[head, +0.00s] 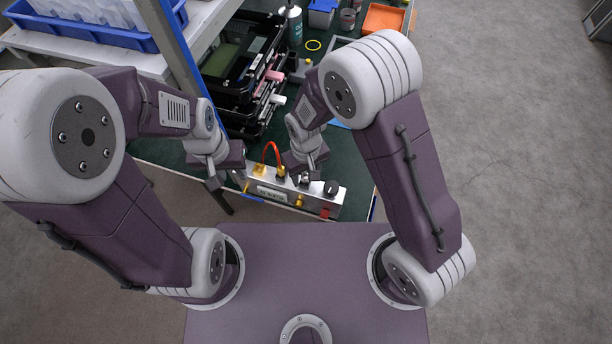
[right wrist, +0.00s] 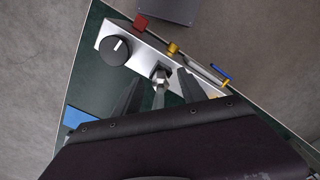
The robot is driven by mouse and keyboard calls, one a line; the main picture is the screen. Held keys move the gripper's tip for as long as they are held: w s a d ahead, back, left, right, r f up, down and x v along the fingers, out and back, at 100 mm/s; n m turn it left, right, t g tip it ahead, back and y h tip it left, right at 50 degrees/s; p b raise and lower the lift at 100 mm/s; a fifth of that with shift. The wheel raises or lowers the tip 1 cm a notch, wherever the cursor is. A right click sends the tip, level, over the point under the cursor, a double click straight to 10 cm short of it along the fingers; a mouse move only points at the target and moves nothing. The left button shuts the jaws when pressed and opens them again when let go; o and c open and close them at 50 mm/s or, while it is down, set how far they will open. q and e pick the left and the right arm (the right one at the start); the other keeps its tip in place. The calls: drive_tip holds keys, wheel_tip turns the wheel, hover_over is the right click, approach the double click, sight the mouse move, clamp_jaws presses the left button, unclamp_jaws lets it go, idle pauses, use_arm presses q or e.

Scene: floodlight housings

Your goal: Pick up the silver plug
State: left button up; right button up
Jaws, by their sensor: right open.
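The silver plug (right wrist: 160,76) stands on the long silver box (right wrist: 140,49), beside the black knob (right wrist: 115,50). My right gripper (right wrist: 162,90) is open, with one dark finger on each side of the plug in the right wrist view; I cannot tell whether they touch it. In the head view my right gripper (head: 306,178) is over the right half of the silver box (head: 270,191), and the plug is mostly hidden there. My left gripper (head: 229,183) is at the box's left end, its two fingers apart with nothing seen between them.
A red cable (head: 271,147) loops up from the box between the grippers. The box carries a red part (right wrist: 141,22) and brass fittings (right wrist: 173,47). Black housings (head: 240,75) stack behind on the green bench (head: 160,152). An orange tray (head: 384,18) lies farther back.

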drive_tip(key=shift+w+a+f, duration=0.2)
drive_tip(key=shift+a+f, duration=0.05)
drive_tip(key=shift+f, duration=0.45)
drive_tip(key=shift+d, duration=0.2)
drive_tip(key=shift+c, duration=0.7)
drive_tip(key=shift+d, duration=0.1)
drive_tip(key=c, duration=0.5)
drive_tip(key=shift+s, duration=0.1)
clamp_jaws()
use_arm(q)
drive_tip(key=shift+w+a, duration=0.1)
drive_tip(key=shift+a, duration=0.05)
use_arm(e)
drive_tip(key=shift+a, duration=0.2)
drive_tip(key=shift+r, duration=0.15)
